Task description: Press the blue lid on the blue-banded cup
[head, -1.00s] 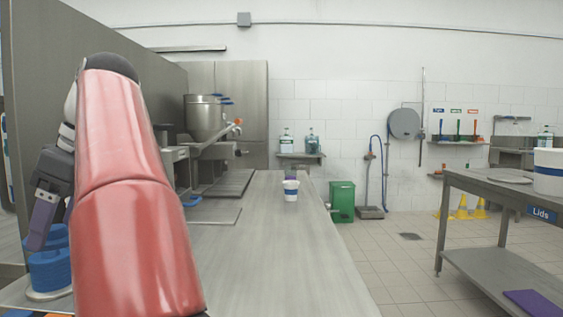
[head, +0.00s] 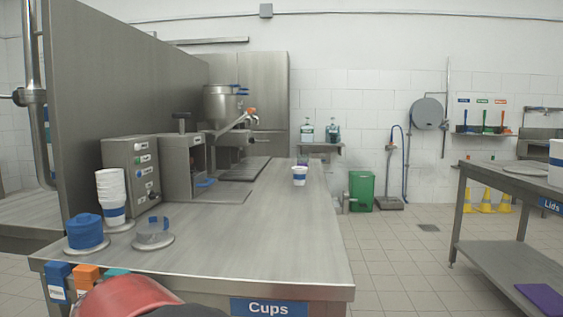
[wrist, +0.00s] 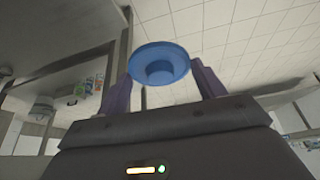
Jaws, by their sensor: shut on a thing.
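A blue lid (wrist: 160,62), round with a flat rim and a recessed middle, is between the purple fingers of my gripper (wrist: 162,78) in the wrist view. The gripper is shut on it, with floor tiles beyond. In the head view my gripper and this lid are out of sight. The blue-banded cup (head: 299,176) is white and stands upright on the far part of the steel counter (head: 225,250), with no lid visible on it. A small purple thing is just behind it. A stack of blue lids (head: 86,232) stands at the counter's near left.
Filler machinery (head: 190,165) lines the counter's left side. A side table (head: 490,175) is at right, across open tiled floor. The counter's middle is clear.

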